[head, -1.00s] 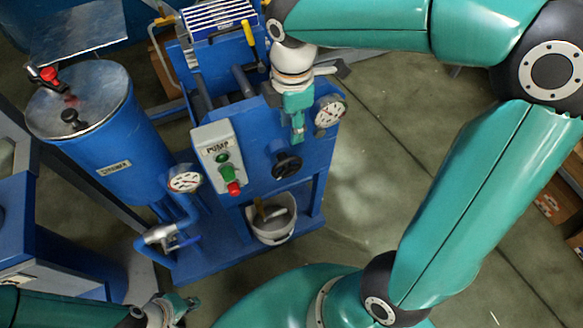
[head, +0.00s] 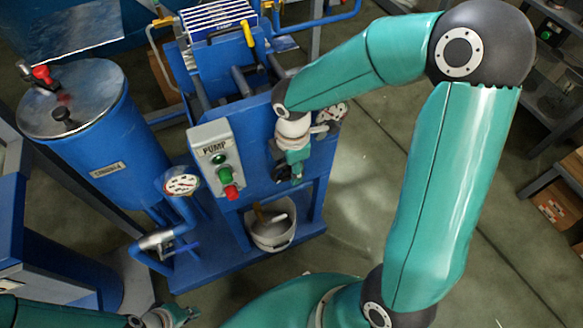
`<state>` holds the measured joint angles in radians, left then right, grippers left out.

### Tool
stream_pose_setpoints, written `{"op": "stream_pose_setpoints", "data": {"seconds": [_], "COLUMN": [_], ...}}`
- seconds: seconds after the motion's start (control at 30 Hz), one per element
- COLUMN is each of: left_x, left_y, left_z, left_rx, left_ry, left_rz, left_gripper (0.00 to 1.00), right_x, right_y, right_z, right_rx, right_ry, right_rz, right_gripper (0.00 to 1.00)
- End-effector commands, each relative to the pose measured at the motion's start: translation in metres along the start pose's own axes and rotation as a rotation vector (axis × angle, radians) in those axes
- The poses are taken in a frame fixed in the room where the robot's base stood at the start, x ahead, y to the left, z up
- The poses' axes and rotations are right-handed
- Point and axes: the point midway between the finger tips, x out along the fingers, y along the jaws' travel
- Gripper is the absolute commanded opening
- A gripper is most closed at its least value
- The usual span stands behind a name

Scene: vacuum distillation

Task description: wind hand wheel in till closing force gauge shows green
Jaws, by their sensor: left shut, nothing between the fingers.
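The black hand wheel (head: 282,172) is on the front of the blue press housing, mostly hidden behind my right gripper. My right gripper (head: 291,172) is down at the wheel, its fingers overlapping it in the picture. I cannot tell whether they touch or grip it, or how far they are open. A round white gauge (head: 336,108) is at the housing's upper right, partly covered by my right wrist; its needle and colour zones are not readable. My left gripper (head: 183,315) is at the bottom left edge, shut and empty, away from the press.
A grey pump box (head: 214,158) with green and red buttons is left of the wheel. A second gauge (head: 182,185) sits on a blue pipe beside the blue tank (head: 100,150). A white bucket (head: 272,236) stands below the wheel.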

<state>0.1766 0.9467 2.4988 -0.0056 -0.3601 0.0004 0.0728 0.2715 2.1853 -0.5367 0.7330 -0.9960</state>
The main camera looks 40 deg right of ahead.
Motion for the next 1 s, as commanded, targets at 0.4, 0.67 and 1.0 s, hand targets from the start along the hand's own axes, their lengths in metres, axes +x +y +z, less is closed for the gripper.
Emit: {"op": "stream_pose_setpoints", "data": {"seconds": [0.4, 0.67, 1.0], "left_x": [0.000, -0.001, -0.019], "left_y": [0.000, 0.000, 0.007], "left_z": [0.000, 0.000, 0.000], "left_rx": [0.000, 0.000, 0.000], "left_ry": [0.000, 0.000, 0.000], "left_rz": [0.000, 0.000, 0.000], "left_gripper": [0.00, 0.00, 0.00], "right_x": [0.000, 0.000, 0.000], "right_y": [0.000, 0.000, 0.000], "right_z": [0.000, 0.000, 0.000], "right_rx": [0.000, 0.000, 0.002], "right_ry": [0.000, 0.004, 0.136], "right_rz": [0.000, 0.000, -0.002], "right_gripper": [0.11, 0.00, 0.00]}}
